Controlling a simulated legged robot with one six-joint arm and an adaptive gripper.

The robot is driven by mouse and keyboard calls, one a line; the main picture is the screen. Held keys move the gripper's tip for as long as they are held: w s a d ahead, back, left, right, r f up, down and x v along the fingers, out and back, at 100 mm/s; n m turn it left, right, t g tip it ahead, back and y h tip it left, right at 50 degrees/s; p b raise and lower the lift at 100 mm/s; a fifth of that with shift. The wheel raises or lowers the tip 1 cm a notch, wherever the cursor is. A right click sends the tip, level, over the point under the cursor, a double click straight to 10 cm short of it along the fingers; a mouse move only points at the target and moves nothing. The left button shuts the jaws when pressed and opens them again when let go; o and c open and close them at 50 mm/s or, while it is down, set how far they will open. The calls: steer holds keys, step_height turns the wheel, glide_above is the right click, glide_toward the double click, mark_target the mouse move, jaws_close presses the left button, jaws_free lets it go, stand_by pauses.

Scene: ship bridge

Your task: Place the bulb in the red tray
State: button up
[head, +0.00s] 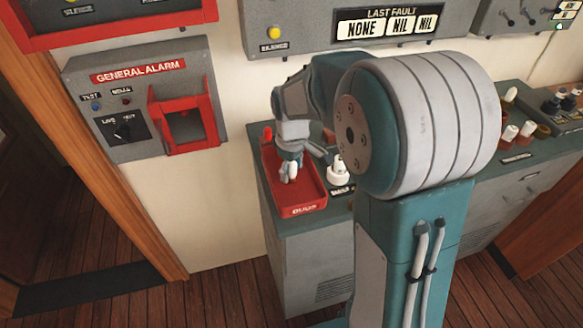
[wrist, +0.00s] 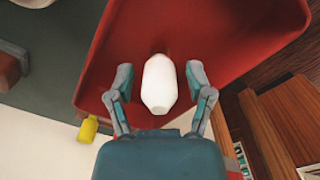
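The white bulb (wrist: 160,84) lies between the two fingers of my gripper (wrist: 160,78) in the wrist view, over the floor of the red tray (wrist: 240,40). A gap shows on each side of the bulb, so the fingers are open around it and not closed on it. In the head view my gripper (head: 291,170) is inside the outline of the red tray (head: 310,196), with a small pale part of the bulb (head: 293,171) showing at the fingers. Whether the bulb rests fully on the tray floor is hard to tell.
A white round fitting (head: 338,172) stands on the grey cabinet (head: 310,250) just right of the tray. The general alarm box (head: 150,100) is on the wall to the left. A yellow object (wrist: 88,128) shows beyond the tray's edge. More knobs stand along the counter at right.

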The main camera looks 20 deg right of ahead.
steer(key=shift+r, duration=0.1)
step_height(320, 180, up, 11)
steer(key=shift+r, duration=0.15)
steer(key=shift+s+r, duration=0.15)
steer(key=shift+r, duration=0.3)
steer(key=s+r+m+t, duration=0.1)
steer(key=s+m+t, duration=0.4)
steer(key=s, duration=1.5)
steer(key=m, duration=0.2)
steer(key=shift+s+m+t, duration=0.3)
steer(key=shift+s, duration=0.05)
steer(key=shift+d+r, duration=0.1)
